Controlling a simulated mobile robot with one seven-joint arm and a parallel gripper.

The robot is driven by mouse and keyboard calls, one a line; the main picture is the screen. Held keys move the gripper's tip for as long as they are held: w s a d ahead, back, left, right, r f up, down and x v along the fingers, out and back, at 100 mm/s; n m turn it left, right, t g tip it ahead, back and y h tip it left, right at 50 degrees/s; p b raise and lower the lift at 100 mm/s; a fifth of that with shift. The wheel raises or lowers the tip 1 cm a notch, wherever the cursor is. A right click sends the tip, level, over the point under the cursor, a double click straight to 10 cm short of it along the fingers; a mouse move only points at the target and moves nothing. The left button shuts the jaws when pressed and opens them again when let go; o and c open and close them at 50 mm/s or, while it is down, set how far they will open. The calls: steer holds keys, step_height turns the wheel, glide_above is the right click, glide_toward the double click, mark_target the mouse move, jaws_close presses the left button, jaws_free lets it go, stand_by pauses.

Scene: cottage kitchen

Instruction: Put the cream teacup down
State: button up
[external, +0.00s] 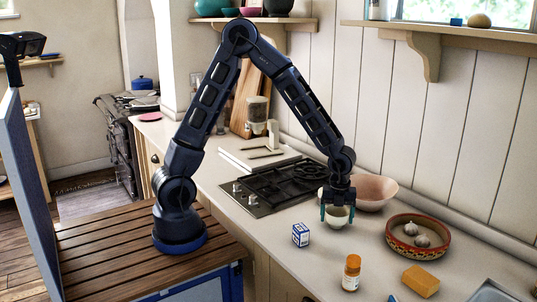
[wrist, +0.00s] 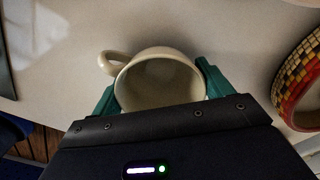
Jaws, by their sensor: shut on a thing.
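The cream teacup (external: 337,217) is at my gripper on the counter's near part, in front of the pink bowl. In the wrist view the teacup (wrist: 160,80) is upright and looks empty, with its handle at the left. My gripper (external: 337,208) points down and its green fingers are shut on the teacup. In the wrist view my gripper (wrist: 157,88) has one finger on each side of the cup. I cannot tell whether the cup's base touches the counter. Its lower part is hidden in the wrist view.
A pink bowl (external: 375,190) stands close behind the cup. A patterned round dish (external: 418,252) with garlic is to the right. A blue-and-white box (external: 300,235), an orange-capped jar (external: 351,272) and a yellow sponge (external: 421,281) stand nearer. The hob (external: 262,196) is at the left.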

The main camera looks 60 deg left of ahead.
steer(key=shift+f, duration=0.15)
steer(key=o, duration=1.1)
steer(key=shift+c, duration=0.2)
step_height(320, 180, up, 12)
steer(key=s+a+r+n+t+y, duration=0.1)
steer(key=a+r+n, duration=0.25)
steer(key=a, duration=0.25)
steer(key=s+a+r+n, duration=0.1)
steer(key=a+r+n, duration=0.2)
steer(key=a+n, duration=0.15)
steer(key=s+a+r+n+t, duration=0.1)
steer(key=s+a+r+n, duration=0.3)
steer(key=s+a+n, duration=0.5)
steer(key=s+a+r+n+t+h, duration=0.1)
steer(key=s+a+r+n, duration=0.3)
steer(key=s+a+n, duration=0.6)
steer(key=a+t, duration=0.1)
steer(key=a, duration=0.3)
steer(key=shift+r+t, duration=0.3)
steer(key=shift+r, duration=0.05)
